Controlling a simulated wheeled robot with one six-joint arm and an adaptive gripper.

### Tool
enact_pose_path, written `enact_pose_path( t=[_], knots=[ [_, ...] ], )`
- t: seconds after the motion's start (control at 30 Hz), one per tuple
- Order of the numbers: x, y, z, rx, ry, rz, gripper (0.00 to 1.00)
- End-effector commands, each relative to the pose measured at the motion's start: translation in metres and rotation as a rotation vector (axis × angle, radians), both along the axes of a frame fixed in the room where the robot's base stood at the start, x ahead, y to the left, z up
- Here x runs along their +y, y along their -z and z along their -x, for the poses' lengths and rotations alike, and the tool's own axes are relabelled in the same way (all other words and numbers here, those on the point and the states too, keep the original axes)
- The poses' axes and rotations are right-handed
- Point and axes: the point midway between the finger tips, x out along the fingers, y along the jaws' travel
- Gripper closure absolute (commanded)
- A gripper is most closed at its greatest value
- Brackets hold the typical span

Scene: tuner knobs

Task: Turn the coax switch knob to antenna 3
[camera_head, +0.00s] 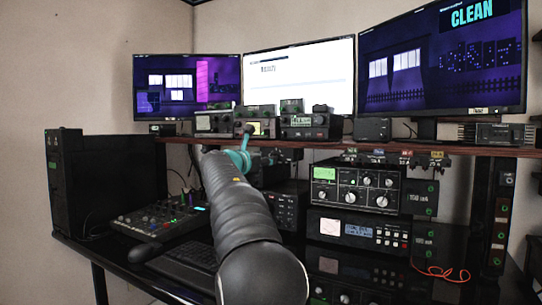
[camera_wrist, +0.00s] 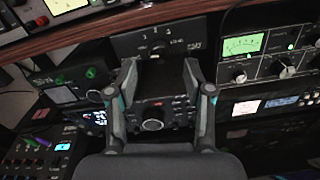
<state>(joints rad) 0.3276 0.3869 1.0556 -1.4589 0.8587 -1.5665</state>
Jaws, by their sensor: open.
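The coax switch (camera_wrist: 142,42) is a dark box under the wooden shelf edge in the wrist view, with small white markings on its face. Its dark knob (camera_wrist: 157,50) is at the middle of that face. The knob's pointer direction is too small and dark to read. My gripper (camera_wrist: 162,66) is open and empty, its two fingers spread left and right just below the knob in the picture. I cannot tell how far the fingertips are from the knob. In the head view my arm hides the switch, and only part of my gripper (camera_head: 241,154) shows.
A radio with a large round knob (camera_wrist: 153,121) sits beneath the switch. A tuner with a green meter (camera_wrist: 243,44) stands close on the right. The wooden shelf (camera_head: 455,150) runs above, carrying small radios and monitors. A mixer (camera_head: 160,217) and keyboard (camera_head: 190,265) lie on the desk.

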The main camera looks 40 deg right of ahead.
Motion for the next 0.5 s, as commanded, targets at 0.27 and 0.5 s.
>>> enact_pose_path(
  t=[0.27,0.5],
  knots=[
    [-0.034,-0.001,-0.014,-0.001,0.0,0.0,0.48],
    [-0.041,0.0,-0.017,0.0,-0.001,0.0,0.48]
  ],
)
